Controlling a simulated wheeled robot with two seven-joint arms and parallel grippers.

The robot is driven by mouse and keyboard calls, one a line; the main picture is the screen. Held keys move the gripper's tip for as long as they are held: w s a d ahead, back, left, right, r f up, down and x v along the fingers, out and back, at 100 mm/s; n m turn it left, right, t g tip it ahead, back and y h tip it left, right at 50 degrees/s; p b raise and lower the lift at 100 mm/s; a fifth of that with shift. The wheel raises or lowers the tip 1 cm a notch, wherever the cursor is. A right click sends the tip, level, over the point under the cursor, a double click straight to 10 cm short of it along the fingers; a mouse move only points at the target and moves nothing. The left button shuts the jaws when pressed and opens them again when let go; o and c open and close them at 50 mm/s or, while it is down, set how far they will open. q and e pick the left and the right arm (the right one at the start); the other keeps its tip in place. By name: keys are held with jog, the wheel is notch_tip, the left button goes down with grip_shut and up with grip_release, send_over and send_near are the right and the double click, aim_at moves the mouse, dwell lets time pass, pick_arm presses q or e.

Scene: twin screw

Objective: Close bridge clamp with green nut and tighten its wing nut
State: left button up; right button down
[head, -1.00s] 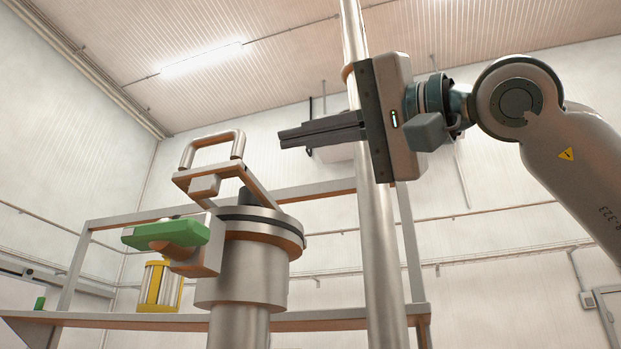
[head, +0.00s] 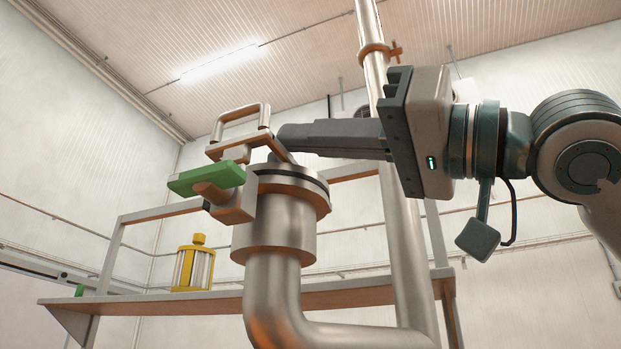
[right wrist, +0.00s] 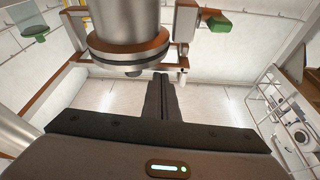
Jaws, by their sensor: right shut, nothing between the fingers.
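The bridge clamp has a metal arm with a loop handle (head: 240,122), raised and tilted above the pipe flange (head: 288,190). Its green wing nut (head: 207,178) sticks out to the left on a metal block beside the flange. My right gripper (head: 282,138) is shut and empty, its fingertips pointing left just above the flange, at or very near the raised arm. I cannot tell whether they touch. In the right wrist view the closed fingers (right wrist: 162,82) reach toward the flange (right wrist: 130,48), with the green nut (right wrist: 217,22) at upper right. My left gripper is not in view.
A vertical steel pipe (head: 405,245) stands right of the flange, behind my right gripper. A shelf (head: 180,303) behind carries a yellow-framed part (head: 194,268). The space left of the clamp is free.

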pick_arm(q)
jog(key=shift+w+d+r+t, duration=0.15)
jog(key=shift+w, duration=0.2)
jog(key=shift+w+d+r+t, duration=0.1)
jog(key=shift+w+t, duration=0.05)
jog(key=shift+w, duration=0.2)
pick_arm(e)
jog(key=shift+a+f, duration=0.1)
jog(key=shift+f, duration=0.3)
jog(key=shift+f, duration=0.1)
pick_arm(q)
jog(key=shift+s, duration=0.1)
pick_arm(e)
jog(key=shift+s, duration=0.1)
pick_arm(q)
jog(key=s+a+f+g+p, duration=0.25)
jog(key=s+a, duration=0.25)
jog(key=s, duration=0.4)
pick_arm(e)
notch_tip(320, 180, up, 5)
pick_arm(q)
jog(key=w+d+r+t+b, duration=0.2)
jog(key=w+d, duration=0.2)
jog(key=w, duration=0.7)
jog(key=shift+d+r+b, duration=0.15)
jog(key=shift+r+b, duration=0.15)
jog(key=shift+b, duration=0.1)
pick_arm(e)
jog(key=v, duration=1)
jog(key=shift+d+f, duration=0.25)
